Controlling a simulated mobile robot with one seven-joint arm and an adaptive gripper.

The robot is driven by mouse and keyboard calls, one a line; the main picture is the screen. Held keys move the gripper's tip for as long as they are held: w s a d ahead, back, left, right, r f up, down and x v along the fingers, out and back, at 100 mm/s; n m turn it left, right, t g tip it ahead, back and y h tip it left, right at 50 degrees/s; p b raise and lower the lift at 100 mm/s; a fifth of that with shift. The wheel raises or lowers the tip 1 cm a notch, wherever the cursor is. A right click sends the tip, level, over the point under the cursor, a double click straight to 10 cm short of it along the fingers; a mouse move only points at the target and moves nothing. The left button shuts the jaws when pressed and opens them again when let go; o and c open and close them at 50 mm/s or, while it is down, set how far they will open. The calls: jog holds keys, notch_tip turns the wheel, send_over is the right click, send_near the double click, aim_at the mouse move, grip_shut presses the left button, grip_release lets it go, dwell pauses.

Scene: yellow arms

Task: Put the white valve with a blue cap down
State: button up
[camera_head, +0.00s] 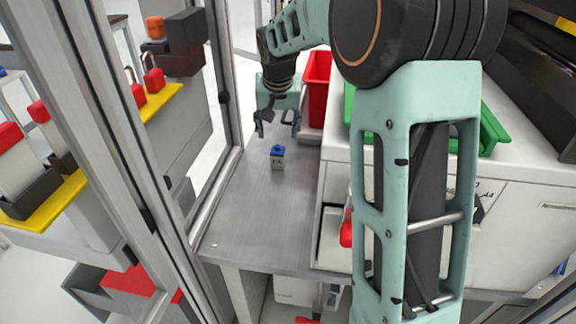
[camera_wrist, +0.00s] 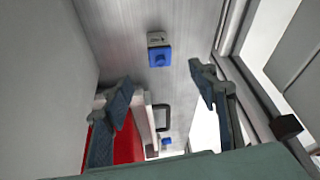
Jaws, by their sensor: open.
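The white valve with a blue cap (camera_head: 277,157) stands upright on the grey metal tabletop (camera_head: 262,215), cap upward. It also shows in the wrist view (camera_wrist: 160,53), with its blue cap towards the camera and its pale body beyond. My gripper (camera_head: 277,121) is open and empty, behind the valve and above the table in the head view. Its two fingers stand well apart in the wrist view (camera_wrist: 160,90), and neither touches the valve.
A red bin (camera_head: 316,88) stands right of my gripper, and a green bin (camera_head: 490,130) sits on the white cabinet at right. A metal frame post (camera_head: 226,95) borders the table at left. The tabletop in front of the valve is clear. Another small blue item (camera_wrist: 167,141) shows low in the wrist view.

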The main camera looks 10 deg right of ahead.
aim_at(278, 147)
jog(key=shift+n, duration=0.4)
jog(key=x, duration=0.5)
jog(key=shift+a+f, duration=0.15)
jog(key=shift+f, duration=0.05)
jog(key=shift+x, duration=2.75)
jog(key=shift+w+r, duration=0.15)
jog(key=shift+w, duration=0.05)
grip_shut()
jog(key=shift+r, duration=0.1)
